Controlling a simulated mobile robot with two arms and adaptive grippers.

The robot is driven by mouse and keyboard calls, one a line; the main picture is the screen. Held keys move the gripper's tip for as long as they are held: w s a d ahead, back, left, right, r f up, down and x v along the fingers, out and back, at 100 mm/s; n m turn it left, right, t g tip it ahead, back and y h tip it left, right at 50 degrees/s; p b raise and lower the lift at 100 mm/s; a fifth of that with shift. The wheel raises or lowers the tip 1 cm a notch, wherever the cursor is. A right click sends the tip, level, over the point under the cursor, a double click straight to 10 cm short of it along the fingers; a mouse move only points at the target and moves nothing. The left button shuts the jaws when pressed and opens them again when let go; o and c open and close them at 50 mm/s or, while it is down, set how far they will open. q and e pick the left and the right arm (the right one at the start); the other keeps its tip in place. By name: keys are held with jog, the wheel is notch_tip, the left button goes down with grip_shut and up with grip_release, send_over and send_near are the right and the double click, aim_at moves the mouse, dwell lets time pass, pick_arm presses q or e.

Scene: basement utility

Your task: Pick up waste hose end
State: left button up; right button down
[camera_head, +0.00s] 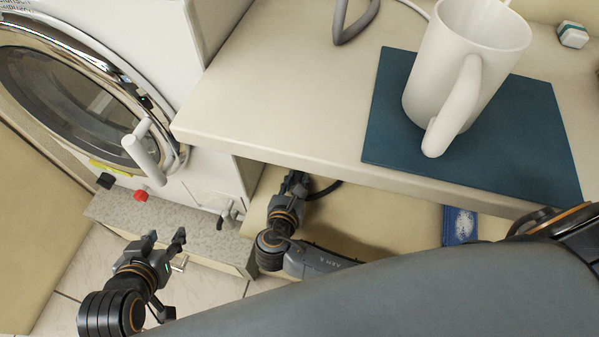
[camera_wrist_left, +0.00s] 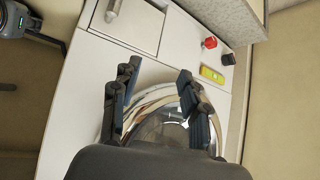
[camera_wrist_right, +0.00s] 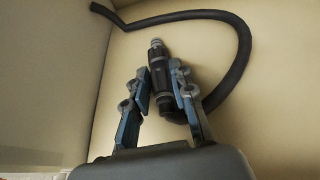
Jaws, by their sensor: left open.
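A black hose (camera_wrist_right: 238,45) with a ribbed dark end fitting and grey tip (camera_wrist_right: 157,60) shows in the right wrist view; I take this as the waste hose end. My right gripper (camera_wrist_right: 161,88) has its fingers on either side of the fitting, partly apart; whether they press on it is unclear. In the head view the right gripper (camera_head: 295,180) is under the counter's front edge, with a short piece of dark hose (camera_head: 325,190) beside it. My left gripper (camera_head: 162,240) is open and empty in front of the washer; its fingers also show in the left wrist view (camera_wrist_left: 158,85).
The washer (camera_head: 205,190) stands at left, its round door (camera_head: 65,85) facing me. On the counter (camera_head: 270,90) are a white mug (camera_head: 440,70) on a blue mat (camera_head: 385,120) and a grey loop (camera_head: 342,25). A blue packet (camera_head: 459,225) lies below.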

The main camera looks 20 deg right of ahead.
dwell(0.3)
notch_tip(320, 180, up, 5)
jog(key=p, duration=0.2)
jog(key=shift+r+p, duration=0.2)
jog(key=shift+p, duration=0.2)
notch_tip(320, 180, up, 2)
jog(key=shift+r+p, duration=0.1)
jog(key=shift+p, duration=0.45)
jog(key=shift+r+p, duration=0.3)
jog(key=shift+r, duration=0.55)
pick_arm(q)
jog(key=s+a+f+g+y, duration=0.1)
jog(key=s+a+f+g, duration=0.2)
jog(key=s, duration=0.6)
jog(key=shift+f+g, duration=0.45)
jog(key=shift+g, duration=0.85)
pick_arm(e)
jog(key=shift+r, duration=0.4)
